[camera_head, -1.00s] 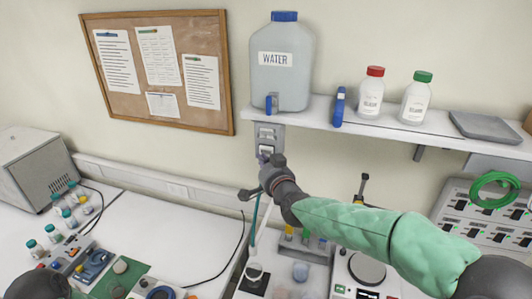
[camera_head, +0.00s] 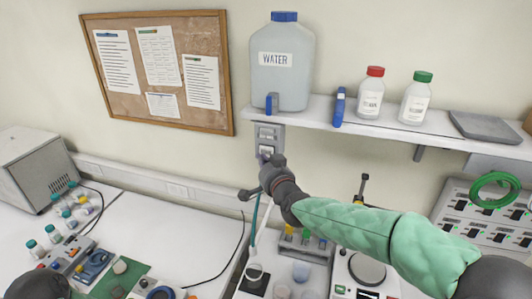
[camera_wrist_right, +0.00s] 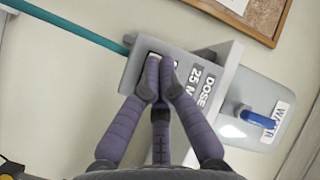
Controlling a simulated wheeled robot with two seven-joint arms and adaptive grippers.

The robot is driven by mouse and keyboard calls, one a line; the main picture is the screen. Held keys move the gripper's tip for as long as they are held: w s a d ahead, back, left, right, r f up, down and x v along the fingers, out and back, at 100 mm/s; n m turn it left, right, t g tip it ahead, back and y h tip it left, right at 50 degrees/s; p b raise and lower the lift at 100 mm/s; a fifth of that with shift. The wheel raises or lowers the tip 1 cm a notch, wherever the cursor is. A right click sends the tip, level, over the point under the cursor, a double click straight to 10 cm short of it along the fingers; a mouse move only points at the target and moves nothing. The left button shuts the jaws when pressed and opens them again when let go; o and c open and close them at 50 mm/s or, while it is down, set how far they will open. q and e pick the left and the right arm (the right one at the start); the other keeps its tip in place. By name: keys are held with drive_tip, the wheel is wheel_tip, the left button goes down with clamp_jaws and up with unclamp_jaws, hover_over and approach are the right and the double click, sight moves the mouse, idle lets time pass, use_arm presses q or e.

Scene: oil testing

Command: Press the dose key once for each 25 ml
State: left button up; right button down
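The grey dose unit (camera_head: 268,132) is on the wall below the shelf, under the water tank (camera_head: 283,75). In the right wrist view its face reads DOSE 25 ML (camera_wrist_right: 196,88), with a pale key (camera_wrist_right: 152,57) at the fingertips. My right gripper (camera_head: 264,160) is at the lower part of the unit. In the wrist view its fingers (camera_wrist_right: 158,72) are closed together, empty, with the tips over the key. I cannot tell whether the key is pressed in. A glass beaker (camera_head: 255,272) stands on a dark pad below.
The shelf (camera_head: 385,134) holds a red-capped bottle (camera_head: 372,92) and a green-capped bottle (camera_head: 415,98). A teal tube (camera_head: 254,222) runs down toward the beaker. A rack (camera_head: 302,246) and a round-plated device (camera_head: 367,268) stand under my right arm.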

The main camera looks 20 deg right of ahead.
drive_tip(key=shift+w, duration=0.15)
drive_tip(key=shift+w+d+b, duration=0.2)
drive_tip(key=shift+b, duration=0.1)
drive_tip(key=shift+w+d+b, duration=0.3)
drive_tip(key=shift+w+b, duration=0.1)
idle(0.8)
drive_tip(key=shift+s+a+r, duration=0.1)
idle(0.3)
drive_tip(key=shift+s+a+p, duration=0.35)
drive_tip(key=shift+s+a, duration=0.05)
drive_tip(key=shift+s, duration=0.25)
drive_tip(key=s+a, duration=0.1)
drive_tip(key=s+a+p, duration=0.1)
drive_tip(key=s+p, duration=0.1)
drive_tip(key=s, duration=0.1)
drive_tip(key=shift+s+a, duration=0.1)
drive_tip(key=shift+a, duration=0.3)
